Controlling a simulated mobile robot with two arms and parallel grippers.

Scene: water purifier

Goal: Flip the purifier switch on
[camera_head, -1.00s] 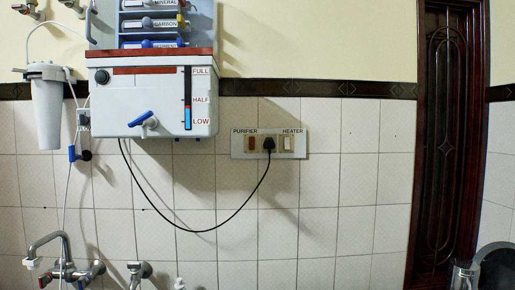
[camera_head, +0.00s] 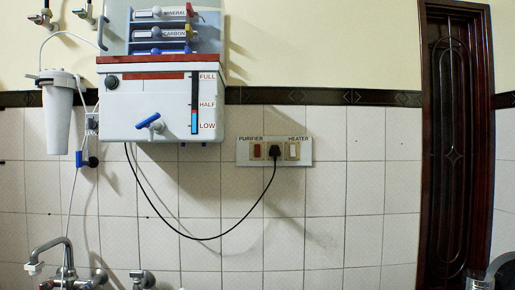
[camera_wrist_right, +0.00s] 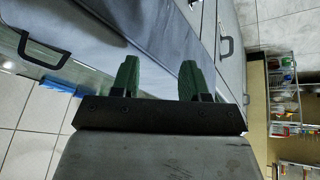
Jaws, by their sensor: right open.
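The purifier (camera_head: 150,100) is a white box with a red band, a blue tap and a level gauge, mounted on the wall at upper left of the head view. The purifier switch (camera_head: 257,151) is the reddish-brown rocker at the left of the white wall plate, under the label PURIFIER. Whether it is on or off is too small to tell. My right gripper (camera_wrist_right: 158,78) shows in the right wrist view with its two green fingers apart and nothing between them, away from the switch. My left gripper is in neither view.
A black plug (camera_head: 275,152) sits mid-plate, its cable hanging in a loop to the purifier. A white heater switch (camera_head: 294,151) is right of it. A white filter (camera_head: 57,112) and metal taps (camera_head: 65,265) are at left, a dark door (camera_head: 453,150) at right.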

